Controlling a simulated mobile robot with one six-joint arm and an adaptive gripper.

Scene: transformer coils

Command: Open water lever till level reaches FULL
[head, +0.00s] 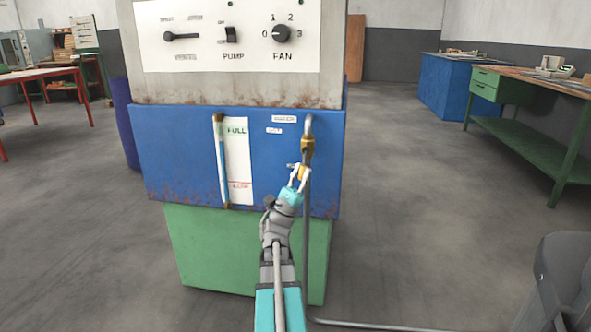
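The water valve (307,146) is a brass fitting on a grey pipe, at the right of the blue tank (175,160). A brass-yellow part, seemingly its lever, hangs below it. My gripper (300,171) is at this part, with its pale fingers around or beside it. I cannot tell whether they touch or grip it. The water level is too small to read.
Above the tank is a white control panel (190,55) with a PUMP switch (231,35) and a FAN knob (282,33). The grey pipe (305,240) runs down to the floor. A green workbench (530,130) stands at right, a red table (40,72) at left.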

